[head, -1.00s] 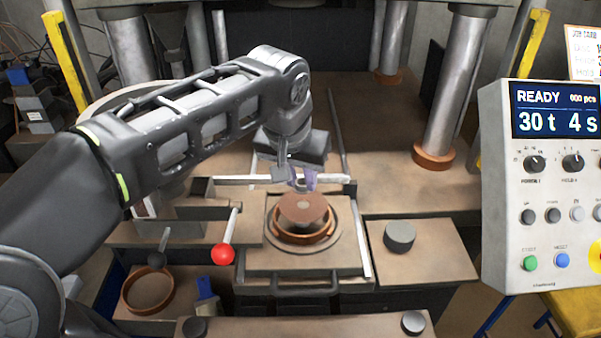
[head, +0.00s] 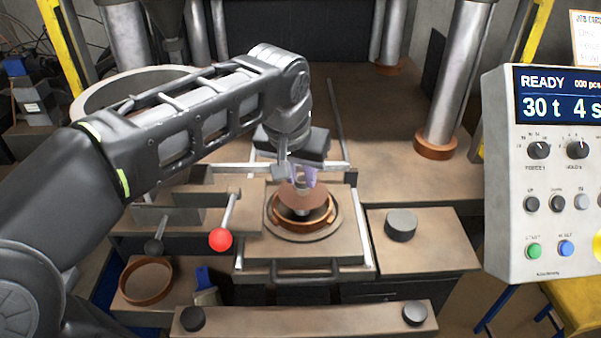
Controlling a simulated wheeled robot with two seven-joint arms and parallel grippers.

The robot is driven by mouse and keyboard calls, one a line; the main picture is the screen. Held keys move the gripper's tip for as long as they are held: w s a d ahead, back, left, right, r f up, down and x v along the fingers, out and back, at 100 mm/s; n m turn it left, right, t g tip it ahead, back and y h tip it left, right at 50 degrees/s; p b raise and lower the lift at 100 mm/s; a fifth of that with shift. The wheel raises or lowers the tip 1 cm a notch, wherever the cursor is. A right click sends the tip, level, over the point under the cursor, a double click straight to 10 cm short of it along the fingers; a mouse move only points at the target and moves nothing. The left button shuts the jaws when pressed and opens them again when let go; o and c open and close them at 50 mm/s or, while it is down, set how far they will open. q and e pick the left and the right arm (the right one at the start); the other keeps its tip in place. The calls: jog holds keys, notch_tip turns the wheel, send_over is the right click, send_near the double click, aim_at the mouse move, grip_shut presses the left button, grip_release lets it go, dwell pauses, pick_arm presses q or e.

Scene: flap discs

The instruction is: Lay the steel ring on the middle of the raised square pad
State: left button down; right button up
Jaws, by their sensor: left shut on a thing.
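My left gripper (head: 303,178) comes in from the left and points down over the middle of the press tray. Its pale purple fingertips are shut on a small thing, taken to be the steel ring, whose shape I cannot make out. The fingertips are just over the far part of a brown round disc (head: 308,200); I cannot tell whether they touch it. The disc sits within a copper-coloured ring mould (head: 304,225) on a raised square plate (head: 345,250). I cannot tell whether this plate is the named pad. My right gripper is out of view.
A lever with a red ball (head: 220,239) stands left of the plate. A dark round knob (head: 400,225) sits on a slab to the right. The control panel (head: 555,180) stands at right, near steel columns.

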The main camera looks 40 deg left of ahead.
pick_arm(q)
jog(key=shift+f+b, duration=0.65)
jog(key=shift+f, duration=0.05)
dwell(1.0)
jog(key=c, duration=1.1)
grip_release()
jog(key=shift+r, duration=0.2)
jog(key=v, duration=0.7)
jog(key=shift+r+b, duration=0.15)
jog(key=shift+b, duration=0.25)
jog(key=shift+s+d, duration=0.1)
jog(key=shift+s, duration=0.05)
